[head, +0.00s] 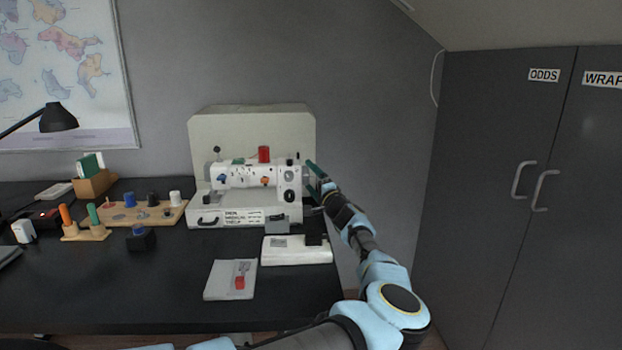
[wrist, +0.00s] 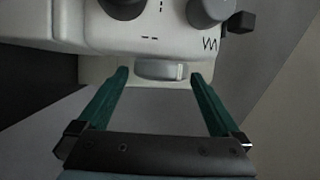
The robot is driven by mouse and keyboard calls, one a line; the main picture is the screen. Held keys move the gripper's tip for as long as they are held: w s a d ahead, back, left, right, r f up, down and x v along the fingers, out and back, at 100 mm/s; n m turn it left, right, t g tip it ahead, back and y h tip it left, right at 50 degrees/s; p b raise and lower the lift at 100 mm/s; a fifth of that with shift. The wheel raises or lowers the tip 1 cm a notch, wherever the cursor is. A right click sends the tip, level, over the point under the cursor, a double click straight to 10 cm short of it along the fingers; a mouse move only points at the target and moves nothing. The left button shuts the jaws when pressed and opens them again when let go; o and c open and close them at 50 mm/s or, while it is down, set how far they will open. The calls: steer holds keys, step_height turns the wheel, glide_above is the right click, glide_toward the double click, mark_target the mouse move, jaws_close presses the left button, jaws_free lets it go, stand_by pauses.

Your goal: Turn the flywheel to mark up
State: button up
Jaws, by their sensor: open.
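The white sewing machine (head: 235,176) stands on the black desk in the head view. Its flywheel (wrist: 158,69) shows in the wrist view as a short pale grey cylinder at the machine's end. A thin light line, which may be the mark, shows near the flywheel's right side. My gripper (wrist: 161,75) is open, with one green finger on each side of the flywheel and a visible gap at each. In the head view my gripper (head: 317,179) is at the machine's right end, and its fingers hide most of the flywheel there.
A white foot pedal-like box (head: 285,252) and a paper (head: 228,282) lie in front. Grey cupboards (head: 500,200) stand right.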

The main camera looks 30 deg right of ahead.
steer(key=c, duration=1.2)
steer(key=shift+c, duration=0.2)
steer(key=shift+r+p, duration=0.15)
steer(key=shift+p, duration=0.15)
steer(key=shift+w+d+r+m+g+y+p, duration=0.1)
steer(key=shift+r+m+g+y+p, duration=0.4)
steer(key=shift+g+p, duration=1.35)
steer(key=shift+w+f+m+g+y+p, duration=0.15)
steer(key=shift+m+g+p, duration=0.7)
steer(key=shift+g+p, duration=1)
steer(key=shift+w+d+r+m+g+y+p, duration=0.1)
steer(key=shift+r+m+g+y+p, duration=0.4)
steer(key=shift+g+p, duration=1.35)
steer(key=shift+a+f+g+b, duration=0.1)
steer(key=shift+f+g+b, duration=0.1)
steer(key=shift+g+b, duration=0.35)
